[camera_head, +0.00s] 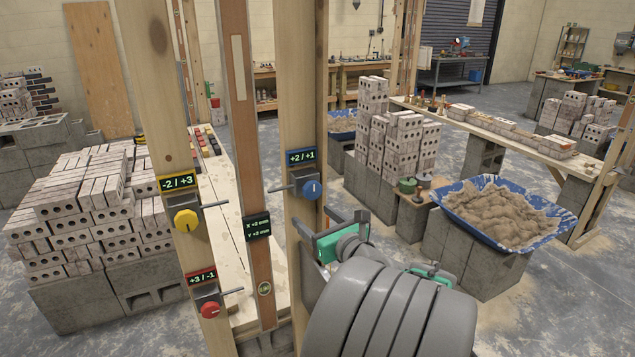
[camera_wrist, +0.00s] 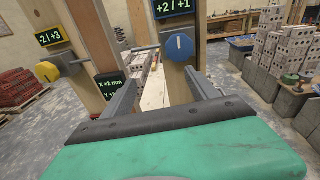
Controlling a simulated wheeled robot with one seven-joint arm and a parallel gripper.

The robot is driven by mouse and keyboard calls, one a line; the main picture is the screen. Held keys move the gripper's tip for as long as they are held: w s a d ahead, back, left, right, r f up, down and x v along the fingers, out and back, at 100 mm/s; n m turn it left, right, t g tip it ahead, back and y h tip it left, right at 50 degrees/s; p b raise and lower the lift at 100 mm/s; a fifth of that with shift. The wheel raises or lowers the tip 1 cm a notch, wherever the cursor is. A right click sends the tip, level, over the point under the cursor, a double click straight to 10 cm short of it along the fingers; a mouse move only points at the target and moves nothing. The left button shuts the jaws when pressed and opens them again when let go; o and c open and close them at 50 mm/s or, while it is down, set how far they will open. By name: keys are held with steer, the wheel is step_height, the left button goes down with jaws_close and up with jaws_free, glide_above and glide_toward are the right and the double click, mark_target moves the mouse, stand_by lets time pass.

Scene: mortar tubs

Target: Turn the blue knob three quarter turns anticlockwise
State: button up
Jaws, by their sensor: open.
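The blue knob (camera_head: 312,190) sits on a wooden post under a small sign (camera_head: 302,156) reading +2 / +1. Its white mark stands about upright. My gripper (camera_head: 330,228) is open and empty, just below and to the right of the knob in the head view. In the wrist view its fingers (camera_wrist: 160,82) are spread apart, and the knob appears beyond their tips; I see no contact.
A yellow knob (camera_head: 186,220) and a red knob (camera_head: 210,310) are on the left post. A display (camera_head: 257,227) between the posts reads X +2 mm, with a Y line below. A blue tub of mortar (camera_head: 545,243) stands on blocks at right; bricks (camera_head: 80,205) are stacked at left.

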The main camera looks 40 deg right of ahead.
mark_target(314, 192)
steer(key=s+d+r+m+h, duration=0.1)
steer(key=s+d+r+m, duration=0.1)
steer(key=d+m, duration=0.1)
steer(key=shift+t, duration=0.4)
steer(key=p+x, duration=0.1)
steer(key=x, duration=0.6)
steer(key=shift+w+d+r+p, duration=0.1)
steer(key=shift+w+d+p, duration=0.15)
steer(key=shift+p, duration=0.15)
steer(key=shift+c, duration=0.3)
steer(key=c, duration=1.3)
steer(key=shift+a, duration=0.1)
